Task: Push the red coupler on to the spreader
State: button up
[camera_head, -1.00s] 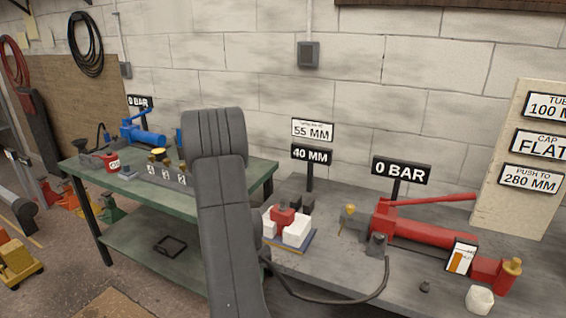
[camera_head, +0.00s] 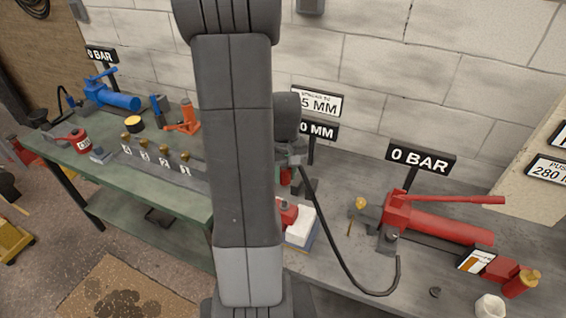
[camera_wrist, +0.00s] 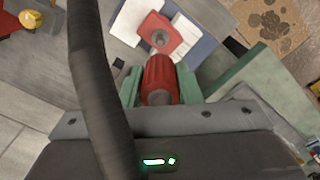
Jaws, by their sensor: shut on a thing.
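The red coupler (camera_wrist: 160,80) is between the green fingers of my gripper (camera_wrist: 159,84) in the wrist view, with the gripper shut on it. A black hose (camera_wrist: 93,80) crosses in front of the wrist camera. The spreader (camera_wrist: 151,28), a red block with a grey round fitting between white blocks, lies just past the coupler's far end. I cannot tell whether they touch. In the head view the spreader (camera_head: 287,213) is partly hidden behind my arm. A bit of red at the coupler (camera_head: 286,176) shows above it; my fingertips are not clear there.
A red hand pump (camera_head: 440,225) with a 0 BAR sign (camera_head: 421,156) stands at right on the grey bench, with a white cup (camera_head: 490,307) near it. The hose (camera_head: 345,240) arcs over the bench. A green table (camera_head: 150,178) at left holds a blue pump (camera_head: 110,97).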

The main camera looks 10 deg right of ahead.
jog(key=shift+f, duration=0.1)
jog(key=b, duration=0.5)
send_over(285, 201)
jog(key=shift+f, duration=2.85)
jog(key=shift+f+b, duration=1.7)
jog(key=shift+f, duration=0.35)
jog(key=o, duration=1.2)
jog(key=shift+c, duration=0.2)
jog(key=shift+r, duration=0.15)
notch_tip(285, 201, up, 14)
jog(key=shift+f, duration=0.2)
jog(key=shift+f, duration=0.1)
